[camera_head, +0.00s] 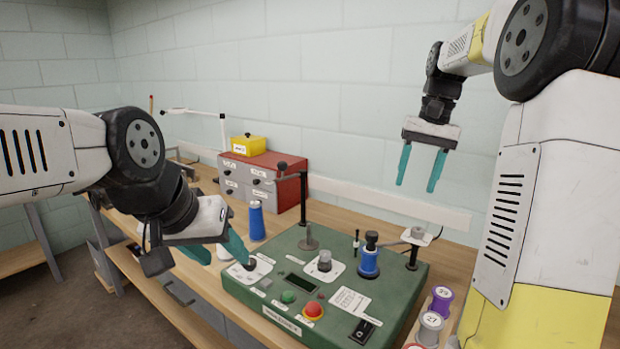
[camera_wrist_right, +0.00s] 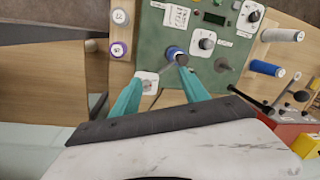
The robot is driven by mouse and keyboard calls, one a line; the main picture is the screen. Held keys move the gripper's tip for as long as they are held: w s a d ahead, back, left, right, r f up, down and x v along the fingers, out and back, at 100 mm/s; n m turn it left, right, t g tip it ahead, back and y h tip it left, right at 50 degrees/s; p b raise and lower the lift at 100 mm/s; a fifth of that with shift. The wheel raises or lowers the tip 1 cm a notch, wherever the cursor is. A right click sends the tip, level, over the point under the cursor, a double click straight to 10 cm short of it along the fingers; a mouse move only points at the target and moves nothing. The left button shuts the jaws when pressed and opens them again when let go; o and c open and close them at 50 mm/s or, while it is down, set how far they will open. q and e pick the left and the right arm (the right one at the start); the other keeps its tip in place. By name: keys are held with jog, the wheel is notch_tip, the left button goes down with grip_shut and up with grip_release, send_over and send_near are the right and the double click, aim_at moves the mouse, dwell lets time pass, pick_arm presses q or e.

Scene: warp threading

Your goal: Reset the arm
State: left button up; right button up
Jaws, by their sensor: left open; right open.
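My left gripper (camera_head: 222,246) has teal fingers and is low over the left front of the green machine (camera_head: 258,301). One fingertip is close to a dark knob (camera_head: 250,264) on a white plate; I cannot tell if it touches. My right gripper (camera_head: 418,168) is raised in front of the wall, above the back right of the machine, with its two teal fingers apart and nothing between them. In the right wrist view its fingers (camera_wrist_right: 160,95) point toward the machine. A blue spool (camera_head: 369,262) stands on the machine's right side.
A red cabinet (camera_head: 269,165) with grey drawers and a yellow box (camera_head: 250,144) on top stands at the back. A blue bottle-shaped spool (camera_head: 256,221) stands left of the machine. Labelled spools (camera_head: 431,326) stand at the right.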

jog(key=s+a+f+n+t, duration=0.1)
jog(key=s+a+t, duration=0.1)
jog(key=s, duration=0.4)
jog(key=s+a+f+n+t, duration=0.1)
jog(key=s+a+f+t, duration=0.1)
jog(key=s+a, duration=0.2)
jog(key=s+a+f+n+t, duration=0.1)
jog(key=s+a+f+t, duration=0.1)
jog(key=s, duration=0.8)
jog(key=shift+s+a, duration=0.25)
jog(key=shift+a, duration=0.65)
jog(key=shift+f, duration=0.1)
